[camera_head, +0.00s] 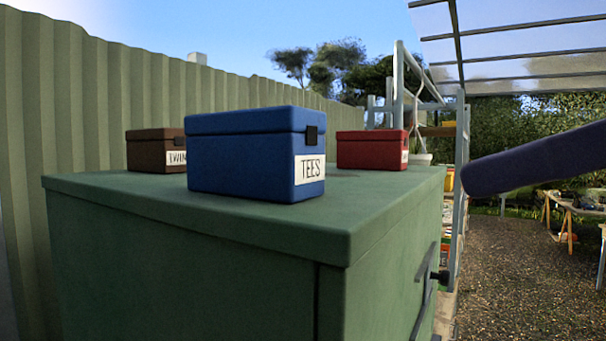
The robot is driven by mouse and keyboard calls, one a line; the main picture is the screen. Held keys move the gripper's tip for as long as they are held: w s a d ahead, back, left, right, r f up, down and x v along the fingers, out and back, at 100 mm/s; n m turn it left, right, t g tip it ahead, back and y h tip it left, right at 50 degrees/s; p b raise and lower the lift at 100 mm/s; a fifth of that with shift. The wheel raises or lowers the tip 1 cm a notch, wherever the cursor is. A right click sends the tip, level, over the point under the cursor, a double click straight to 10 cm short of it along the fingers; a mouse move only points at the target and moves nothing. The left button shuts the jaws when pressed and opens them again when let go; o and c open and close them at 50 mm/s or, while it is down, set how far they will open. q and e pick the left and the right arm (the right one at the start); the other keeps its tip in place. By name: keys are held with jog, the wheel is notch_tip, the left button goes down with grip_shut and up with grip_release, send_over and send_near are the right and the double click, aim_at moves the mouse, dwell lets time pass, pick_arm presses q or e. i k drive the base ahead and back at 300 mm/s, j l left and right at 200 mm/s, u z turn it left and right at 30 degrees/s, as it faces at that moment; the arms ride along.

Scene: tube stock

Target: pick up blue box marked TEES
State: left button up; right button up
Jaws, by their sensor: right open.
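The blue box marked TEES (235,160) stands upright on the green cabinet top (120,190), near its front edge. Its lid is shut, with a black latch (311,135) above the white label (309,168) on its right-hand face. My right gripper (485,177) shows as a dark, blurred, rounded shape coming in from the right edge. It is open and well apart from the blue box, to its right. Its separate fingertips cannot be made out. My left gripper is not in view.
A brown box (150,150) stands behind the blue box at left, and a red box (370,149) behind it at right. A dark handle (424,290) juts from the cabinet's right side. A metal rack (461,200) stands behind. Gravel ground (520,270) lies open at right.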

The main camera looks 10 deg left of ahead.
aim_at(275, 154)
jog(key=i+j, duration=0.1)
jog(key=j, duration=0.3)
jog(key=i+j, duration=0.1)
jog(key=j, duration=0.3)
jog(key=i+j, duration=0.1)
jog(key=j, duration=0.3)
jog(key=z, duration=0.05)
